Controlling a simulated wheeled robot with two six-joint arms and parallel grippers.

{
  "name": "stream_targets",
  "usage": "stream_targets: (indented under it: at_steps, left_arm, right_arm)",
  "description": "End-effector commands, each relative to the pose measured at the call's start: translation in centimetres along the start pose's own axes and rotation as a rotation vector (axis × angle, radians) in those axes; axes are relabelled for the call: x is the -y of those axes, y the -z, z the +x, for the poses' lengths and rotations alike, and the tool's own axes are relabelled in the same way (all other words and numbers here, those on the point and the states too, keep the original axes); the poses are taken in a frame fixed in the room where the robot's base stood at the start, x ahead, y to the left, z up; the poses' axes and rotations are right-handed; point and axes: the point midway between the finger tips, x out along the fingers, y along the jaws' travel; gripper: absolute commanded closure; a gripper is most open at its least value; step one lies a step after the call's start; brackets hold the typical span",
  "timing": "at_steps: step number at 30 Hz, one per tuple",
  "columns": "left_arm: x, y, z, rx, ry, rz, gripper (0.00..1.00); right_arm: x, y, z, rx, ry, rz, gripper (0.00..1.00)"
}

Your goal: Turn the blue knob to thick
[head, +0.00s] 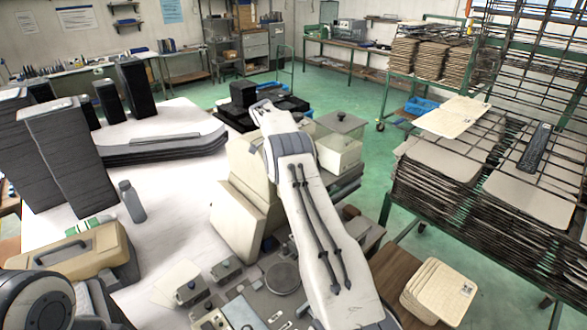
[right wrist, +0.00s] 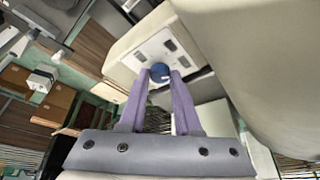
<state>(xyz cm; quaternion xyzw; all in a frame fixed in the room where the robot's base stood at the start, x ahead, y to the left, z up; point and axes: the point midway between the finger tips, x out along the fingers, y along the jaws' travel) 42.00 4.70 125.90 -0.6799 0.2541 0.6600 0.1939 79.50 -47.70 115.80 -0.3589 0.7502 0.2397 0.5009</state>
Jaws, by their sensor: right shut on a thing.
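The blue knob (right wrist: 160,73) shows in the right wrist view, on a pale panel (right wrist: 150,50) with several small dark markings that I cannot read. My right gripper (right wrist: 160,78) has its two purple fingers closed around the knob, one on each side. The knob's pointer and setting are too small to tell. In the head view my right arm reaches forward to a cream machine (head: 240,205) and hides the knob and the gripper. My left gripper is not in view; only part of my left arm shows at the lower left.
A white table (head: 165,190) at left holds stacked dark panels (head: 70,155), a grey bottle (head: 132,202) and a tan case (head: 65,260). Racks of stacked trays (head: 440,180) stand at right. Small boxes and parts crowd the front. Green floor is open behind.

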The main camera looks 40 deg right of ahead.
Motion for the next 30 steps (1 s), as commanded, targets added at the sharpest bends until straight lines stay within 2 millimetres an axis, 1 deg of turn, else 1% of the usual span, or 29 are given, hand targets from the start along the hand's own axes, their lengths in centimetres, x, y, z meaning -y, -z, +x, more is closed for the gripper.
stream_targets:
  at_steps: [1,4,18,19,20,21,30]
  left_arm:
    - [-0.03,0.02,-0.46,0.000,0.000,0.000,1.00]
    - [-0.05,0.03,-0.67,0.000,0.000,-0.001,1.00]
    - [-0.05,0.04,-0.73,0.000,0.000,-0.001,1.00]
    - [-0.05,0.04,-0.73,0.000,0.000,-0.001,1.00]
    - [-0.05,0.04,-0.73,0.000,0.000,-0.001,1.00]
    - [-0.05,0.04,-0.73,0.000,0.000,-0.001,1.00]
    - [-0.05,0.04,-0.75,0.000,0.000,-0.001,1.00]
  right_arm:
    - [0.00,0.03,-0.15,0.001,-0.006,0.011,1.00]
    - [-0.01,0.00,-0.08,0.001,-0.014,0.029,1.00]
    - [0.02,-0.07,0.04,0.002,-0.018,0.040,1.00]
    - [0.02,-0.07,0.03,0.002,-0.018,0.040,0.65]
    - [0.02,-0.07,0.03,0.002,-0.018,0.040,0.53]
    - [0.02,-0.06,0.03,0.002,-0.018,0.040,0.38]
    - [0.05,-0.01,0.00,0.001,-0.017,0.040,0.38]
